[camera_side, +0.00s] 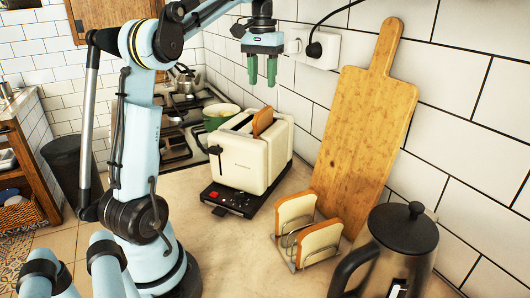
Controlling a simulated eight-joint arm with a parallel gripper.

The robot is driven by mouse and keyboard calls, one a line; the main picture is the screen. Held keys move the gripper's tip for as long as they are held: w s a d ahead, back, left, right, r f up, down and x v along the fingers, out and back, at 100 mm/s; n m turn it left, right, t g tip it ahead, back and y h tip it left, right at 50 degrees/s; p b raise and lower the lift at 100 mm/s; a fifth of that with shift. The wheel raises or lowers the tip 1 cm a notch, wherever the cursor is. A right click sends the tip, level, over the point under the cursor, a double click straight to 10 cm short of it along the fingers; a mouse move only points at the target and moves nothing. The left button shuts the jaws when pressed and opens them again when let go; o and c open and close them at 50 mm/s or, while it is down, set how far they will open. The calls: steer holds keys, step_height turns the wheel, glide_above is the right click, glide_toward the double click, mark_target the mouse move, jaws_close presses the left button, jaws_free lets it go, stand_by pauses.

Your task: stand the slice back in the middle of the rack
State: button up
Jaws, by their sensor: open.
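A slice of bread (262,121) stands upright in a slot of the cream toaster (247,165), its upper part sticking out. The wire rack (289,259) stands on the counter at the lower right. It holds two slices, one at the back (295,209) and one at the front (319,243), with a gap between them. My gripper (263,82), with green fingers, points down above the toaster, a little above the slice in it. It is open and apart from the slice, holding nothing.
A wooden cutting board (366,125) leans on the tiled wall behind the rack. A kettle (394,254) stands to the right of the rack. A green pot (220,116) is by the stove, left of the toaster. The counter in front of the toaster is clear.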

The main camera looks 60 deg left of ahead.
mark_target(265, 108)
step_height(265, 108, down, 5)
steer(key=shift+d+f, duration=0.1)
steer(key=shift+f, duration=0.05)
steer(key=shift+w+d+f, duration=0.1)
steer(key=shift+f, duration=1.2)
steer(key=shift+w+d+f, duration=0.1)
steer(key=shift+f, duration=1.2)
jaws_close()
